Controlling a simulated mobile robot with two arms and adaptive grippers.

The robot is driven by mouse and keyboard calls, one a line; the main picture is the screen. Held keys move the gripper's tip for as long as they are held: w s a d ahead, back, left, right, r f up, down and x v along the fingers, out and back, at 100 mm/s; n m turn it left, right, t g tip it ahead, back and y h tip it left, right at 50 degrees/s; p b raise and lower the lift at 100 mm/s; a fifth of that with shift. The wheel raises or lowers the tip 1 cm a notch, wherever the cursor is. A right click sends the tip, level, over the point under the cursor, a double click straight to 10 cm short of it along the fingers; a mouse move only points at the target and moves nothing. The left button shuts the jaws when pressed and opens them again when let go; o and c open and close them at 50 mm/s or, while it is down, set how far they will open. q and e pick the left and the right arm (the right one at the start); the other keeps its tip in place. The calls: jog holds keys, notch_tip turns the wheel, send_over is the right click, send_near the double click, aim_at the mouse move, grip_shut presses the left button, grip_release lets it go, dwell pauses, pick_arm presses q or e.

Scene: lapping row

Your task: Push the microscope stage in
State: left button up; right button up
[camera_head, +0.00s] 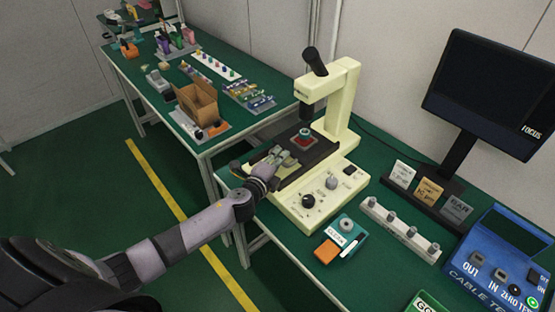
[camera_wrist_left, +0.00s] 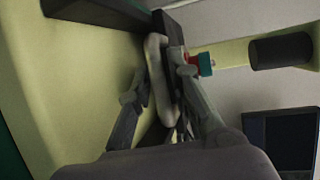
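The cream microscope (camera_head: 343,92) stands on the green bench. Its dark stage (camera_head: 318,149) lies under the lens tube and carries a small red and teal sample (camera_head: 305,138), which also shows in the left wrist view (camera_wrist_left: 205,64). My left gripper (camera_head: 283,157) is at the stage's left front end. In the left wrist view its two fingers (camera_wrist_left: 160,82) flank a pale grey bar (camera_wrist_left: 157,60), apparently the stage's handle, and seem closed against it. The contact on the far side is partly hidden. My right gripper is in neither view.
The microscope's cream base with knobs (camera_head: 308,201) lies right of my gripper. A teal tray (camera_head: 341,241), a pale rack of pegs (camera_head: 400,229), a blue tester (camera_head: 497,262) and a monitor (camera_head: 490,90) stand farther right. Another bench with a cardboard box (camera_head: 197,102) is behind.

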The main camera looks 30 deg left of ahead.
pick_arm(q)
jog(key=shift+o, duration=1)
jog(key=v, duration=1.2)
